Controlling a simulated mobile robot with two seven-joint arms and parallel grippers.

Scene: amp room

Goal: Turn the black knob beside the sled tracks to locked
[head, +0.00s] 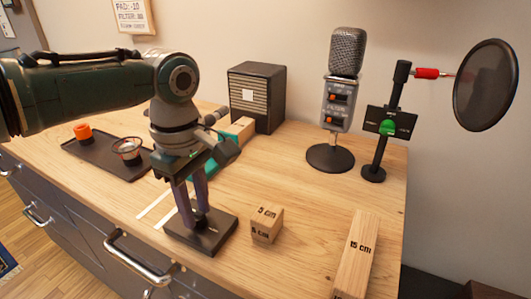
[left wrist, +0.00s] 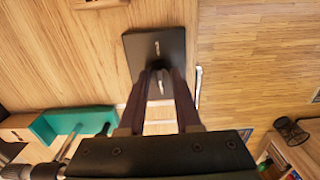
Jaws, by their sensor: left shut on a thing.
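My left gripper (head: 199,219) points down over a dark square plate (head: 222,238) near the table's front edge. It is shut on the black knob, which the fingers mostly hide in the head view. In the left wrist view the fingers (left wrist: 160,80) close around a small piece of the knob (left wrist: 161,86) on the plate (left wrist: 135,47). A small pale mark shows on the plate, but I cannot read it or the knob's setting. The pale sled tracks (head: 157,203) lie left of the plate. My right gripper is not in view.
A teal piece (head: 205,168) stands behind my gripper. A dark tray (head: 100,163) with an orange-topped item is at left. A small wooden block (head: 266,224) and a long one (head: 356,257) lie to the right. A microphone (head: 338,95) and filter stand (head: 373,172) are behind.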

